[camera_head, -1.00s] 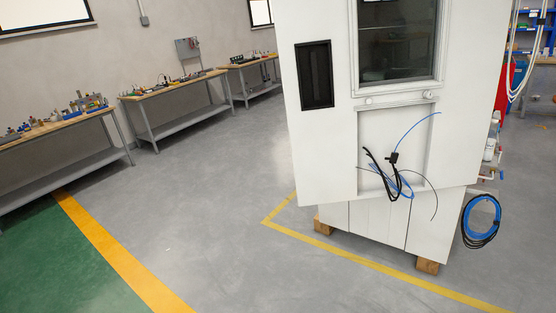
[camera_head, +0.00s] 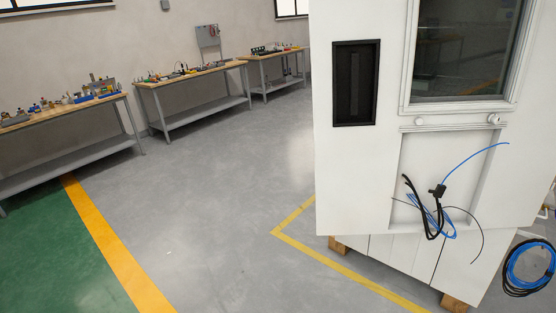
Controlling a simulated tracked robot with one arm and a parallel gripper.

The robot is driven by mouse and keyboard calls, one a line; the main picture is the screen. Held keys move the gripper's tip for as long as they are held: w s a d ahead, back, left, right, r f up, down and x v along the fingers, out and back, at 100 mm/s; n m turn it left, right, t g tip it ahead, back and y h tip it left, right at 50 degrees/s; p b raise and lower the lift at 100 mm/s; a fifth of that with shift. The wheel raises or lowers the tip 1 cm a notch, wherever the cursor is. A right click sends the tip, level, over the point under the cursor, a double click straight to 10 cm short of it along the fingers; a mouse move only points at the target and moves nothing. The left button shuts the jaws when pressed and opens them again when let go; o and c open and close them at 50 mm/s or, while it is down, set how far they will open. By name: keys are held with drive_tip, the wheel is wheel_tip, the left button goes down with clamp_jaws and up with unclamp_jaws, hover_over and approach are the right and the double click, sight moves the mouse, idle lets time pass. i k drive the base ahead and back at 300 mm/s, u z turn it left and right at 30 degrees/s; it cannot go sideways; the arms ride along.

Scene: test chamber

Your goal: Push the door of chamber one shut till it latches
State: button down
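A white test chamber stands at the right in the head view. Its broad white front panel (camera_head: 357,181), which looks like the door, carries a window (camera_head: 463,50) and a black recessed handle plate (camera_head: 356,84) at its left. The panel's lower edge juts out over the white base (camera_head: 400,258) at a different angle, so the door looks partly open; the gap itself is hidden. No label shows which chamber this is. My gripper is not in view, and nothing is seen touching the door.
Black and blue cables (camera_head: 432,214) hang on the panel's lower part. A coiled blue hose (camera_head: 530,268) hangs at the right edge. Yellow floor tape (camera_head: 340,268) runs around the base. Workbenches (camera_head: 190,77) line the left wall; the grey floor (camera_head: 215,200) between is clear.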

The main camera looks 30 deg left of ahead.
sight(378, 171)
drive_tip(key=u, duration=0.1)
drive_tip(key=i, duration=1.65)
drive_tip(key=z, duration=0.55)
